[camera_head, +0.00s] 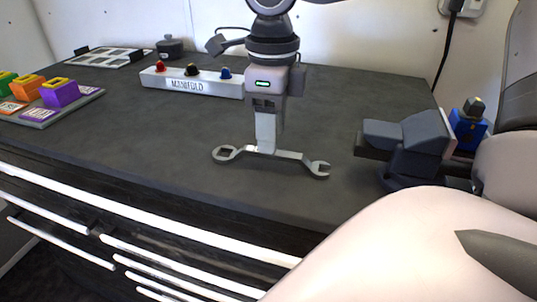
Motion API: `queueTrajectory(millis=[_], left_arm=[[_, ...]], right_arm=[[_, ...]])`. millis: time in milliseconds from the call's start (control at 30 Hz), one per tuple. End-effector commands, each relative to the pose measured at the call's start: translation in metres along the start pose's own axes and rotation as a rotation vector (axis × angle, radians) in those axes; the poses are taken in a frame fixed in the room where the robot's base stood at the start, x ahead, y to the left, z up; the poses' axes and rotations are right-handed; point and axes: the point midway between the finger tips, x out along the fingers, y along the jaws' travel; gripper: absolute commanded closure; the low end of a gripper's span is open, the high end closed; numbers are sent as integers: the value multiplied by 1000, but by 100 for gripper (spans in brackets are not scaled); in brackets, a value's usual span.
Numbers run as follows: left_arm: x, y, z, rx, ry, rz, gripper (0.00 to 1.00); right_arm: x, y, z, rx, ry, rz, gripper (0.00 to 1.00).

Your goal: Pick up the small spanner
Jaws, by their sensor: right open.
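A grey metal spanner (290,155) lies on the dark worktop near its front edge, with a ring-shaped end at left and an open jaw at right. It is the only spanner in view. My right gripper (267,146) points straight down over the middle of the spanner's handle. Its fingers are open and reach down to the handle, hiding part of it; I cannot tell whether they touch it. My left gripper is not in view.
A white manifold block (190,85) with red, black and blue knobs stands behind. A grey vise (405,145) is at right, near a blue block (467,130). A tray (38,124) of coloured blocks is at left. The worktop left of the spanner is clear.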

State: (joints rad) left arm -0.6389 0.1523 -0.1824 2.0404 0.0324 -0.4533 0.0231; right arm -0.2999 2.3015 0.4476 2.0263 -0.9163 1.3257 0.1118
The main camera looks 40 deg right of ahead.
Motion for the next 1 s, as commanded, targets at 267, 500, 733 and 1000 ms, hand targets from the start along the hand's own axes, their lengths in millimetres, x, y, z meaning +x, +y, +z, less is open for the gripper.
queueTrajectory(millis=[267,500,733,1000], left_arm=[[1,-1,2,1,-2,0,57],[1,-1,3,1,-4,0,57],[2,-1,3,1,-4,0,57],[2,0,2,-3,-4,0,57]], right_arm=[[38,-2,4,0,1,3,51],[42,-3,4,0,-1,0,51],[42,-3,4,0,0,1,100],[41,-3,4,0,-1,0,100]])
